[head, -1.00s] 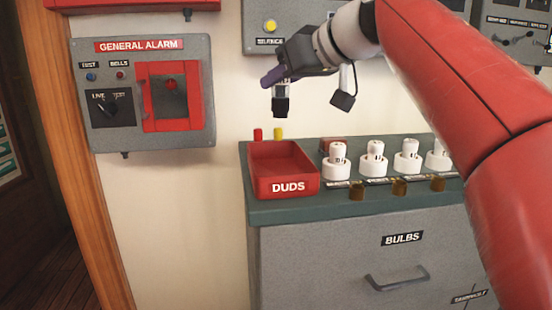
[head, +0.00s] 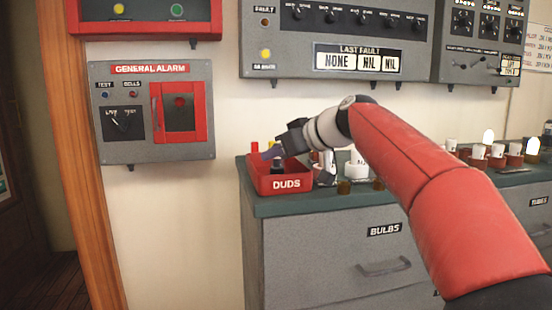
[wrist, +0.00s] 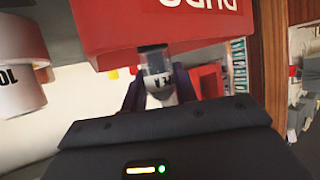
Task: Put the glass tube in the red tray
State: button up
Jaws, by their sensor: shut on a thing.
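The red tray (head: 295,184), labelled DUDS, stands at the left end of the counter. It also shows upside down at the top of the wrist view (wrist: 120,25). My gripper (head: 276,160) points down over the tray's opening. In the wrist view my gripper's purple fingers (wrist: 158,90) are shut on the glass tube (wrist: 156,62), a small clear cylinder with a pale, marked lower part. The tube overlaps the tray's rim in that view. Its far end is hard to see, and I cannot tell whether it touches the tray.
White numbered sockets (head: 355,168) stand on the counter (head: 262,206) right of the tray, partly behind my arm. The general alarm box (head: 150,110) hangs on the wall to the left.

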jog(key=o, duration=1)
jog(key=shift+c, duration=0.2)
jog(key=b+v, duration=0.1)
jog(key=v, duration=1.1)
jog(key=s+d+f+m+g+h, duration=0.1)
jog(key=s+d+f+m+h, duration=0.2)
jog(key=s+f, duration=0.6)
jog(key=s+d+f+m+h, duration=0.3)
jog(key=s+f, duration=0.6)
jog(key=f, duration=0.6)
jog(key=s+d+f+m+g+h, duration=0.1)
jog(key=s+d+f+m+h, duration=0.2)
jog(key=s+f, duration=0.5)
notch_tip(320, 180, down, 4)
jog(key=shift+s+d+f+m+g+h, duration=0.1)
jog(key=shift+s+d+m+g+h, duration=0.2)
jog(key=shift+s+d+m+h, duration=0.15)
